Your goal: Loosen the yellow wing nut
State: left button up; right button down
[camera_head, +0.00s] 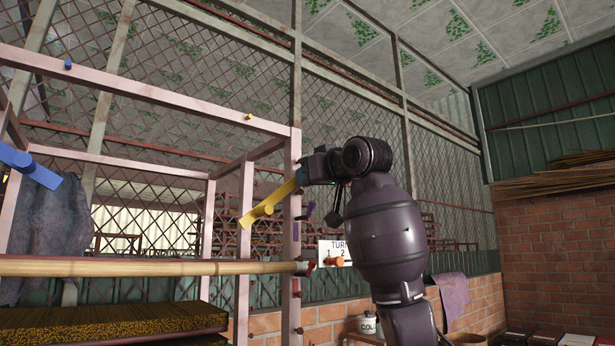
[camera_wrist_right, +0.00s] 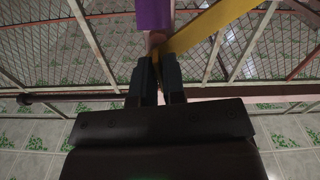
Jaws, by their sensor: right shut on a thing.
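The yellow wing nut (camera_head: 268,203) is a flat, long-winged piece with a short round hub, at the right end of the pink frame. It slants from upper right to lower left. My right gripper (camera_head: 302,175) is shut on its upper right end. In the right wrist view the yellow wing (camera_wrist_right: 212,27) runs down to the fingers of the right gripper (camera_wrist_right: 157,85), which partly hide its end. My left gripper is out of view.
A blue winged piece (camera_head: 30,168) is at the far left. A purple piece (camera_head: 308,210) and an orange knob (camera_head: 334,262) are beside the pink post (camera_head: 290,230). A sign (camera_head: 328,246) reads "TURN 1 2", partly hidden by my arm. A bamboo pole (camera_head: 150,266) crosses below.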

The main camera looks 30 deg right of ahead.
jog(key=c, duration=1.2)
grip_release()
jog(key=shift+s, duration=0.5)
jog(key=s+b, duration=0.2)
jog(key=s, duration=0.8)
jog(key=shift+d+b, duration=0.4)
jog(key=shift+w, duration=0.1)
